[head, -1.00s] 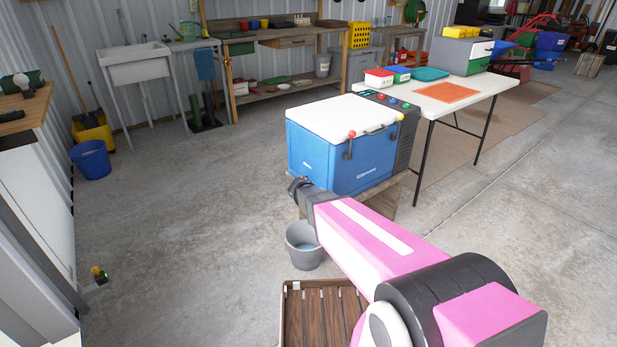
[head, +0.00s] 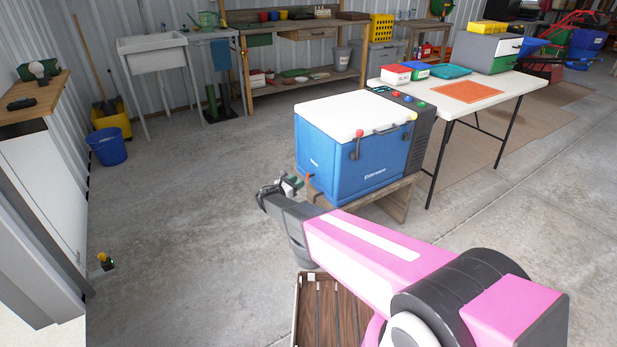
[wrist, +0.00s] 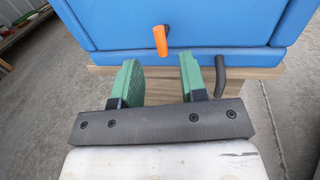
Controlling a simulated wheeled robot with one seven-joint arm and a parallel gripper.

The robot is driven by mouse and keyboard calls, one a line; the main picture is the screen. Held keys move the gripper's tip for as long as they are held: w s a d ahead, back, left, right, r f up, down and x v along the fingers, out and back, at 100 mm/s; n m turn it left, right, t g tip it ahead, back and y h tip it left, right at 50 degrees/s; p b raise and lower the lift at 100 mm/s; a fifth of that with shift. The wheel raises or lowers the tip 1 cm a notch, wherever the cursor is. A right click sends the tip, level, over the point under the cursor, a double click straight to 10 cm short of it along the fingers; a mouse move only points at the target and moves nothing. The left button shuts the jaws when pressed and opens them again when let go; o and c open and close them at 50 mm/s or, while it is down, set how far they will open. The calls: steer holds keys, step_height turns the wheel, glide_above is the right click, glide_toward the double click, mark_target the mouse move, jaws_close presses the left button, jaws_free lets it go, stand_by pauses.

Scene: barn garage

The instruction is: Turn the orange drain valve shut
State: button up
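The orange drain valve (wrist: 160,41) sticks out low on the side of the blue cooler (wrist: 200,22) in the wrist view. Its handle stands nearly upright, tilted slightly. It also shows small in the head view (head: 308,177), at the cooler's lower left edge. My gripper (wrist: 160,68) is open, with its two green fingers apart and nothing between them. The valve appears beyond the fingertips, between them in the picture and apart from them. In the head view my gripper (head: 292,186) is just left of the cooler's lower left corner.
A dark bent pipe (wrist: 220,76) hangs below the cooler, right of the fingers. The cooler rests on a wooden stand (head: 401,198). A slatted wooden crate (head: 296,310) lies below my arm. The concrete floor to the left is open.

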mark_target(308, 176)
steer(key=x, duration=0.7)
steer(key=shift+w, duration=0.1)
jaws_close()
